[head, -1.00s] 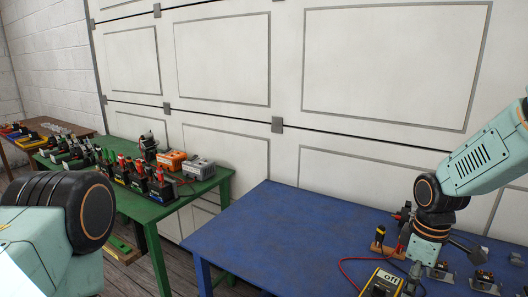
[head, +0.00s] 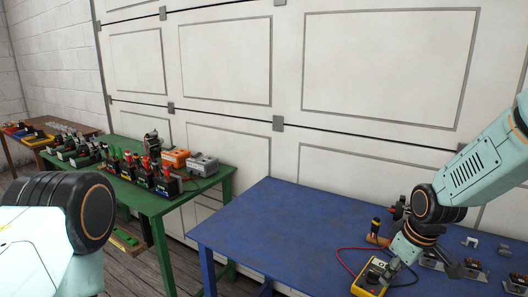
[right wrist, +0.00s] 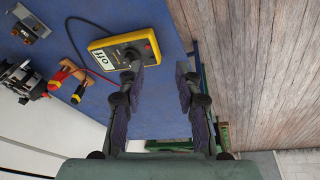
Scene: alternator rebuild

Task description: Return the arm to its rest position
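My right arm comes in from the right in the head view. Its right gripper (right wrist: 160,75) is open and empty in the right wrist view, with its two dark fingers apart. In the head view the gripper is beside and partly in front of the multimeter (head: 366,284), near the blue table's front edge. My left arm shows at the lower left of the head view, but its gripper is out of view.
On the blue table (head: 265,225), screwdrivers (right wrist: 72,84) in a wooden holder and metal parts lie near the gripper. The table's left half is clear. A green table (head: 150,205) with batteries (head: 204,165) and other parts stands left. A white panelled wall is behind.

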